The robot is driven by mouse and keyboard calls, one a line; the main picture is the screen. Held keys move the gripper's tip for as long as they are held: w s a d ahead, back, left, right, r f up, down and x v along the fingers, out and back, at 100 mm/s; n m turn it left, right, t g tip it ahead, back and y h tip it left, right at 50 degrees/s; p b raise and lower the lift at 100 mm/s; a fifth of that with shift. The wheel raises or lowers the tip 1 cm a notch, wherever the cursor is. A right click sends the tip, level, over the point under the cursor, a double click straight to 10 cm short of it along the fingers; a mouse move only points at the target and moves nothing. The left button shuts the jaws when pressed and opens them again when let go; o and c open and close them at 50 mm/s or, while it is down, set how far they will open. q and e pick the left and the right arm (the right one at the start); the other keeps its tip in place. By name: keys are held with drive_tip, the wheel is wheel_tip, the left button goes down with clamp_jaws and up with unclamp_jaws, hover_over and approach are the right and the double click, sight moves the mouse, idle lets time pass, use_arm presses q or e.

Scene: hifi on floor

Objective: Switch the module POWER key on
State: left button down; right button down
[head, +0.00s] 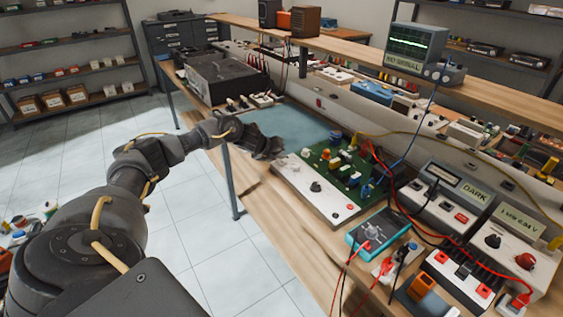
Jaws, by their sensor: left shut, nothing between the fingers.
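A white-fronted module (300,181) with a green circuit board (338,168) behind its panel lies on the wooden bench. Its panel carries dark knobs and a small red part (350,207) near its right end. Lettering on it is too small to read, so I cannot tell which part is the POWER key. My left gripper (272,150) is shut and empty, just beyond the module's left end, over the bench near the blue-grey mat. I cannot tell whether it touches anything. My right gripper is not in view.
A teal meter (374,232) with red leads stands right of the module. Farther right are a box labelled DARK (446,200) and a supply with a red knob (524,261). The blue-grey mat (290,124) is largely clear.

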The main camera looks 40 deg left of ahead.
sight(279, 163)
use_arm(q)
drive_tip(key=shift+f, duration=0.1)
idle(0.4)
drive_tip(key=shift+f+b, duration=0.3)
drive_tip(key=shift+f, duration=0.1)
drive_tip(key=shift+r, duration=0.15)
drive_tip(key=shift+r+p, duration=0.35)
drive_tip(key=shift+p, duration=0.05)
wheel_tip(279, 163, up, 6)
drive_tip(key=p, duration=0.5)
idle(0.5)
